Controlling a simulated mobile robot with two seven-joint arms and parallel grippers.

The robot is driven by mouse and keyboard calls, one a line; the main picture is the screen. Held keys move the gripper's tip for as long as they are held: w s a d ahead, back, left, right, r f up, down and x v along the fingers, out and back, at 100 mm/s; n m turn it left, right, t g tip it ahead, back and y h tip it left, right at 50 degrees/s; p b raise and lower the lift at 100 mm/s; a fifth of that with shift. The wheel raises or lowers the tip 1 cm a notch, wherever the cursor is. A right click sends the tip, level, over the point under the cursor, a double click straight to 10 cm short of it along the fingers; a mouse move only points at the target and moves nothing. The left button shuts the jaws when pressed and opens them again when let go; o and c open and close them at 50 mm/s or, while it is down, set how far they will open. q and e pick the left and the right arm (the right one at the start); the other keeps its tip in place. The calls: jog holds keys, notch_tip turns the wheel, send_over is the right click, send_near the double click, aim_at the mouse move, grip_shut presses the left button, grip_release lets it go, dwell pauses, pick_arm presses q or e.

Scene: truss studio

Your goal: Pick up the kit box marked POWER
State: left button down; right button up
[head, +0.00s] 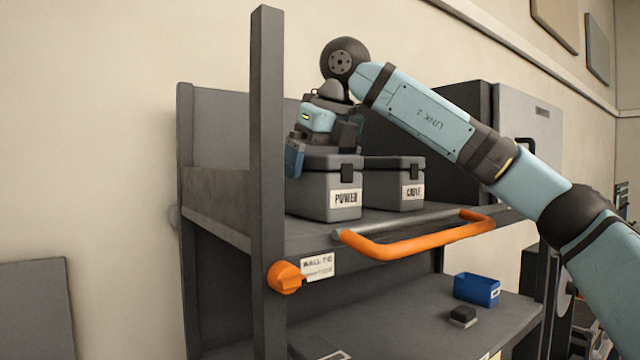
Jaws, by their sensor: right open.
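The kit box marked POWER (325,192) is a dark grey box with a lid, a black latch and a white label. It stands upright on the upper shelf of the rack. My right gripper (312,160) is directly above and at the left part of this box, pointing down. It is open; a blue finger hangs down at the box's left side. The other finger is partly hidden, and I cannot tell whether either touches the box. My left gripper is not in view.
A similar box marked CABLE (398,185) stands close to its right. An orange handle (420,242) juts out in front of the shelf. A grey post (267,150) rises at the left, with an orange knob (286,277). A blue bin (476,289) sits on the lower shelf.

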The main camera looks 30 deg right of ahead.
jog(key=shift+s+a+r, duration=0.1)
jog(key=shift+s, duration=0.15)
jog(key=shift+w, duration=0.1)
jog(key=shift+f, duration=0.3)
jog(key=shift+r, duration=0.1)
jog(key=c, duration=1.2)
